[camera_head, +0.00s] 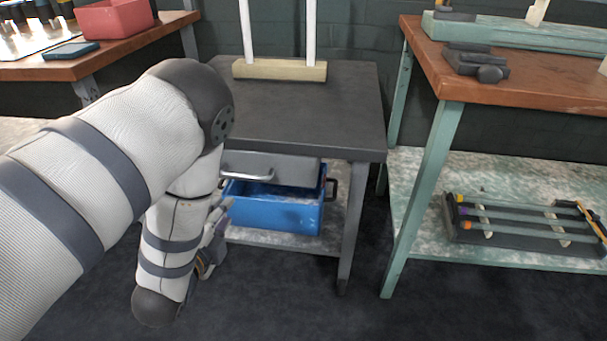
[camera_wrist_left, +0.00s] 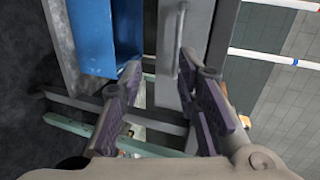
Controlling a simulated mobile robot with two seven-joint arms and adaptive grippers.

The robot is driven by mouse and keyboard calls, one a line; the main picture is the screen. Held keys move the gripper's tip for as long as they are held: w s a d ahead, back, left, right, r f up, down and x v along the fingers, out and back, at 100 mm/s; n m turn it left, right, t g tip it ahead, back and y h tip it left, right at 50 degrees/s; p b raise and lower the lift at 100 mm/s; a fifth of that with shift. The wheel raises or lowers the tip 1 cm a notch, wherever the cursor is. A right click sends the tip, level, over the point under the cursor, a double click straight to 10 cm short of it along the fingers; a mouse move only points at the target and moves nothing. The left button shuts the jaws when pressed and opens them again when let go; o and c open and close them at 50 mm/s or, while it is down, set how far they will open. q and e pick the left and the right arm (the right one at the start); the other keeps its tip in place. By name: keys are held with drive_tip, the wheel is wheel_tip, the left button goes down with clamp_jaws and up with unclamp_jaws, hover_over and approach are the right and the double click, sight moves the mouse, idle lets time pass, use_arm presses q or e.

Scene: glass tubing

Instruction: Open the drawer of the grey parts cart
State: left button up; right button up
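The grey parts cart (camera_head: 315,105) stands in the middle of the head view. Its grey drawer (camera_head: 295,168) is under the top and looks shut. The drawer's bar handle (camera_head: 248,177) is on its front and also shows in the left wrist view (camera_wrist_left: 180,45). My left gripper (camera_head: 222,212) is low in front of the cart, left of the blue bin and below the handle, partly hidden by my arm. In the left wrist view its two fingers (camera_wrist_left: 160,72) are apart with nothing held. The handle lies ahead, close to the right finger's tip; contact cannot be told. My right gripper is not in view.
A blue bin (camera_head: 275,213) stands on the cart's lower shelf, just below the drawer. A pale block with upright white tubes (camera_head: 280,70) stands on top. A green-legged bench (camera_head: 520,85) is to the right, a wooden bench with a red bin (camera_head: 113,17) to the left. The floor in front looks clear.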

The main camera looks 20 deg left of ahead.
sight(246, 178)
use_arm(q)
drive_tip(key=shift+m+t, duration=0.4)
drive_tip(key=x, duration=0.4)
drive_tip(key=r+b+x, duration=0.1)
drive_tip(key=x, duration=0.3)
drive_tip(key=b+x, duration=0.1)
drive_tip(key=x, duration=0.3)
drive_tip(key=shift+w+d+r, duration=0.35)
drive_tip(key=shift+w, duration=0.65)
clamp_jaws()
